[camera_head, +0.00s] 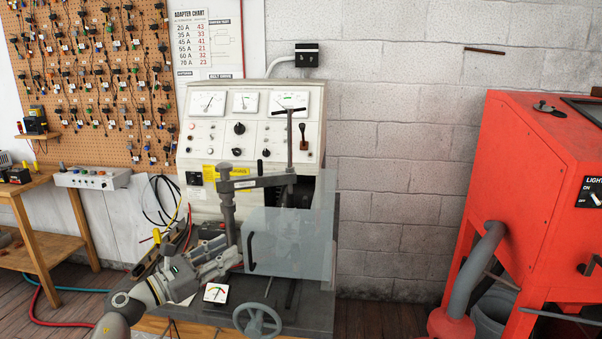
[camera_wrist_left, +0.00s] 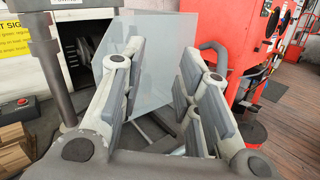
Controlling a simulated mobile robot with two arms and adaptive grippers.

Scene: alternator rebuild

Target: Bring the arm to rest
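My left arm (camera_head: 135,300) reaches in from the lower left in the head view. Its gripper (camera_head: 238,258) is beside the clear shield (camera_head: 295,240) of the test bench, near the shield's dark handle (camera_head: 251,253). In the left wrist view the gripper (camera_wrist_left: 160,55) is open, its two padded fingers apart with nothing held between them. The clear shield (camera_wrist_left: 180,35) shows behind and between the fingers; I cannot tell whether they touch it. My right gripper is in neither view.
The grey test bench (camera_head: 222,155) has a column, a handwheel (camera_head: 258,320) and a small gauge (camera_head: 215,293) near my gripper. A red cabinet (camera_head: 525,190) stands at right. A wooden table (camera_head: 40,225) stands at left. Floor shows between bench and cabinet.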

